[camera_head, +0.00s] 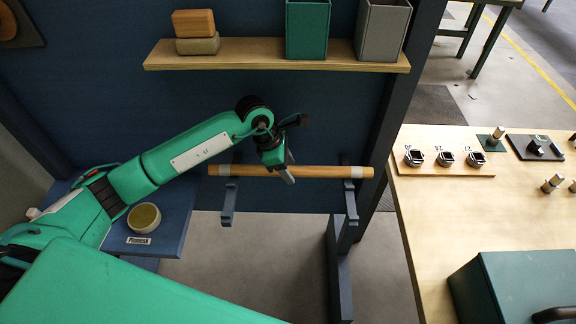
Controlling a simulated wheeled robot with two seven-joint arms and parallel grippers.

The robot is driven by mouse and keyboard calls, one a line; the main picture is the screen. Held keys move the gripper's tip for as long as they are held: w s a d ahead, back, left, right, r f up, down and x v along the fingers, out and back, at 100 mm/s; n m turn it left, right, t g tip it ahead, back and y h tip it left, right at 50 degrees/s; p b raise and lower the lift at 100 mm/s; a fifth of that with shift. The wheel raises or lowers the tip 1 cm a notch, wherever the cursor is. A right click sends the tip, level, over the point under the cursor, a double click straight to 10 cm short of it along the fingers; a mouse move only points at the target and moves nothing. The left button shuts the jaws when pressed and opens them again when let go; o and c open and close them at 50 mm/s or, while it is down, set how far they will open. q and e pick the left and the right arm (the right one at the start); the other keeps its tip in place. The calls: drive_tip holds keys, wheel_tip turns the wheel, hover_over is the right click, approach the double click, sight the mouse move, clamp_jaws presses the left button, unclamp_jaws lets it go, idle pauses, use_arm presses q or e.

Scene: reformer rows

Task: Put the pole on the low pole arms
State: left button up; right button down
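The pole (335,172) is a light wooden rod with a pale band near each end. It lies level across the picture in front of the dark blue wall. My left gripper (287,172) is at the middle of the pole, and a grey finger crosses in front of it. The other finger is not clear, so I cannot tell whether it is shut on the pole. Two blue pole arms, the left one (229,203) and the right one (350,215), show near the pole's ends. Whether the pole touches them is unclear. My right gripper is not in view.
A wooden shelf (270,60) with blocks and two bins is above the pole. A blue ledge (172,238) with a yellowish bowl (144,217) is at the left. A wooden table (425,230) with fittings and a dark green box (500,285) is at the right.

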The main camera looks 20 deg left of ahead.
use_arm(q)
drive_tip(key=shift+r, duration=0.2)
drive_tip(key=shift+a+r, duration=0.2)
drive_tip(key=shift+r, duration=0.05)
drive_tip(key=b+v, duration=0.2)
drive_tip(key=v, duration=0.3)
drive_tip(key=shift+r, duration=0.25)
drive_tip(key=shift+s+a+r, duration=0.15)
drive_tip(key=shift+a+r, duration=0.1)
drive_tip(key=shift+r, duration=0.35)
drive_tip(key=shift+s+f, duration=0.1)
